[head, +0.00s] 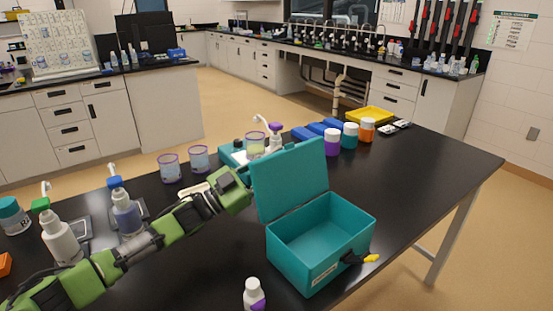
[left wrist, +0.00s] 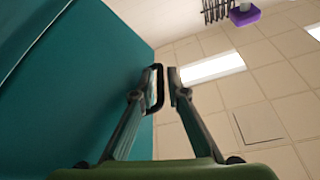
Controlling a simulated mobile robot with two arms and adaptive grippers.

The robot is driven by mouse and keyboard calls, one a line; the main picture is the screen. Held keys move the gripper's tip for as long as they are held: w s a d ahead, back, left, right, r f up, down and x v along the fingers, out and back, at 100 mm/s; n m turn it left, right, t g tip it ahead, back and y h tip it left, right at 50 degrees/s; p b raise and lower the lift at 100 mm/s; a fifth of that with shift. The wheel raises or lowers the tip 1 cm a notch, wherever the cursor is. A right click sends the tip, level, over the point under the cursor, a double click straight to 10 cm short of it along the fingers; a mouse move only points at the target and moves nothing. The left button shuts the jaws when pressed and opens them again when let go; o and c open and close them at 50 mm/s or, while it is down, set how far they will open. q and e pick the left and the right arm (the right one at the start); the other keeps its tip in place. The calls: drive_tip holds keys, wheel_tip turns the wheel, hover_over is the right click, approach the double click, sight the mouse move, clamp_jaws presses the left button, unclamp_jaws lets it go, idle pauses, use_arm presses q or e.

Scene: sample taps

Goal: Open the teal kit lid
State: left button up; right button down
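The teal kit (head: 318,262) stands on the black bench, its lid (head: 290,180) raised about upright at the back-left edge. The box interior shows and looks empty. My left gripper (head: 246,174) is at the lid's left side, its fingertips partly hidden by the lid in the head view. In the left wrist view the teal lid (left wrist: 80,90) fills the left side. The two fingers (left wrist: 167,88) stand a little apart there, with a black loop beside the left fingertip; I cannot tell whether it touches. My right gripper is not in view.
A small white bottle (head: 254,295) stands in front of the kit. A black-and-yellow piece (head: 362,259) sits at its front right. Purple-rimmed beakers (head: 169,167), bottles and colored jars (head: 332,142) stand left and behind. The bench right of the kit is clear.

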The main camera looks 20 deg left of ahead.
sight(285, 158)
use_arm(q)
clamp_jaws()
drive_tip(key=m, duration=0.1)
drive_tip(key=s+d+r+m+g+p, duration=0.1)
drive_tip(key=d+r+m+h, duration=0.1)
drive_tip(key=shift+s+d+m+g+p, duration=0.1)
drive_tip(key=shift+s+m+g+p, duration=0.2)
drive_tip(key=shift+m+p, duration=0.1)
drive_tip(key=shift+s+d+m, duration=0.2)
drive_tip(key=shift+d+m, duration=0.15)
drive_tip(key=shift+m, duration=0.25)
drive_tip(key=shift+g, duration=0.3)
unclamp_jaws()
drive_tip(key=shift+a, duration=0.1)
drive_tip(key=v, duration=1.2)
